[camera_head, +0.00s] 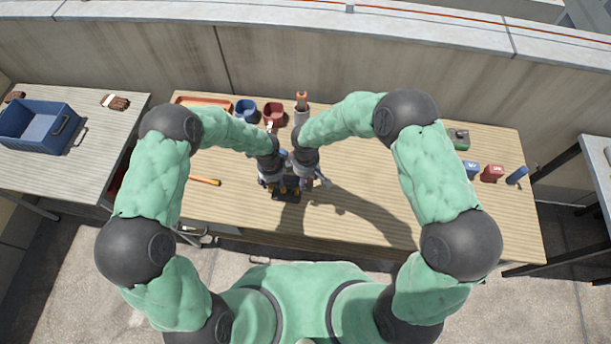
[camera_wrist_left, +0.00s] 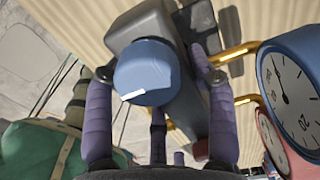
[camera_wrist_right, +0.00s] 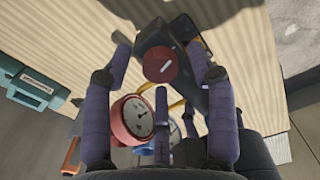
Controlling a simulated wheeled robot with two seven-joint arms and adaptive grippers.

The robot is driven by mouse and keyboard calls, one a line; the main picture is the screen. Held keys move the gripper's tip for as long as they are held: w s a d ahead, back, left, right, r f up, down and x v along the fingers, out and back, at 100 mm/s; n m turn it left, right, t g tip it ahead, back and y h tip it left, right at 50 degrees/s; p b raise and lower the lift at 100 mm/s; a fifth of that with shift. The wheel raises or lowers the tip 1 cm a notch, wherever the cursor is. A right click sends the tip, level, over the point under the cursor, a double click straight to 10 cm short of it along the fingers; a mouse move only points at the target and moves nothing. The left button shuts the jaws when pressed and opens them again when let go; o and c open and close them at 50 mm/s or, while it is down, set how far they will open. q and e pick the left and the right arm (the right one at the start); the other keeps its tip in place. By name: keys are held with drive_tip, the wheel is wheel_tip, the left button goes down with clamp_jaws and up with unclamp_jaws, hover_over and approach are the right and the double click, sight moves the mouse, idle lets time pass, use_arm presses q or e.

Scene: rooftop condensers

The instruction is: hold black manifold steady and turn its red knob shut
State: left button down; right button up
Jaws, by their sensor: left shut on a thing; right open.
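The black manifold (camera_head: 287,195) is on the wooden table near its front edge, largely hidden under my grippers. My left gripper (camera_wrist_left: 160,75) is shut on the manifold's body, its fingers either side of the blue knob (camera_wrist_left: 146,73) with a white mark. My right gripper (camera_wrist_right: 160,52) is open, its fingers spread either side of the red knob (camera_wrist_right: 160,65), whose white mark runs diagonally. I cannot tell whether the fingers touch the red knob. A red gauge (camera_wrist_right: 134,120) and a blue gauge (camera_wrist_left: 295,85) stand beside the knobs, with brass pipes showing.
An orange-handled tool (camera_head: 204,181) lies at left. The table's right middle is clear.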

sight(306, 179)
drive_tip(key=c, duration=1.1)
drive_tip(key=shift+m, duration=1.6)
drive_tip(key=shift+c, duration=0.2)
drive_tip(key=o, duration=1.1)
drive_tip(key=shift+o, duration=0.2)
drive_tip(key=shift+r, duration=0.1)
wheel_tip(306, 179, up, 12)
